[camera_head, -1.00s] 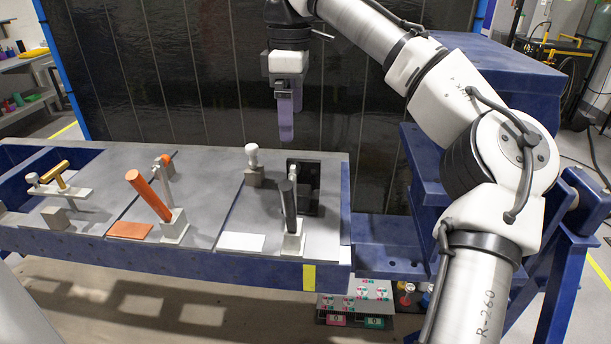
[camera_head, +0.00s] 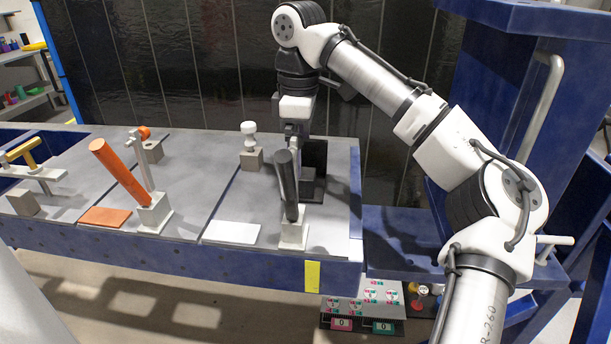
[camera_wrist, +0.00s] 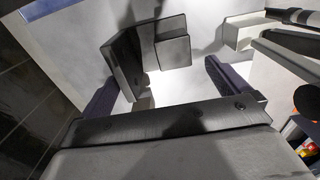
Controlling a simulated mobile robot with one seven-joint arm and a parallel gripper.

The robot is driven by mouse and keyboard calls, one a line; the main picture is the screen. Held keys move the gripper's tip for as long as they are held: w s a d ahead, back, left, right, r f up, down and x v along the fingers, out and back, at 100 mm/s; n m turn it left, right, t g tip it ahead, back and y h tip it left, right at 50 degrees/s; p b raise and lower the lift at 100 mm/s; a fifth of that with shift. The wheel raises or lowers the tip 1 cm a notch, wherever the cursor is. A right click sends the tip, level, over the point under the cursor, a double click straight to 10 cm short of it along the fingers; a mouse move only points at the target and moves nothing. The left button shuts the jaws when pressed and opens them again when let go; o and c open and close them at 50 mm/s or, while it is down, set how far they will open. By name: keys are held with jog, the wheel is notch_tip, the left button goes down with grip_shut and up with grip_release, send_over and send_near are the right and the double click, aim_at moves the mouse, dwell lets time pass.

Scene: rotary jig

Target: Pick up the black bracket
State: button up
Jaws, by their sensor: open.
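The black bracket (camera_head: 315,156) stands on the right part of the grey table, behind the black-handled clamp. In the head view my gripper and the clamp handle partly cover it. The wrist view shows the bracket (camera_wrist: 125,65) as an upright dark plate with a block on one side. My gripper (camera_head: 295,148) is lowered beside it. In the wrist view my gripper (camera_wrist: 162,76) is open, with its two dark blue fingers apart. The bracket appears in and beyond the gap between them, and I cannot tell whether either finger touches it.
The clamp's black handle (camera_head: 286,185) rises from a pale base (camera_head: 293,235) just in front. A white knob on a grey block (camera_head: 249,157) stands to the left. An orange-handled clamp (camera_head: 120,172) is farther left. A white plate (camera_head: 231,233) lies flat near the front edge.

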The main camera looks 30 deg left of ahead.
aim_at(303, 168)
jog(key=f, duration=0.4)
jog(key=shift+w+d+f+p, duration=0.1)
jog(key=shift+w+d+p, duration=0.05)
jog(key=shift+w+p, duration=0.2)
jog(key=shift+f, duration=0.55)
jog(key=shift+r, duration=0.1)
jog(key=c, duration=1.1)
notch_tip(303, 168, up, 20)
jog(key=p, duration=0.3)
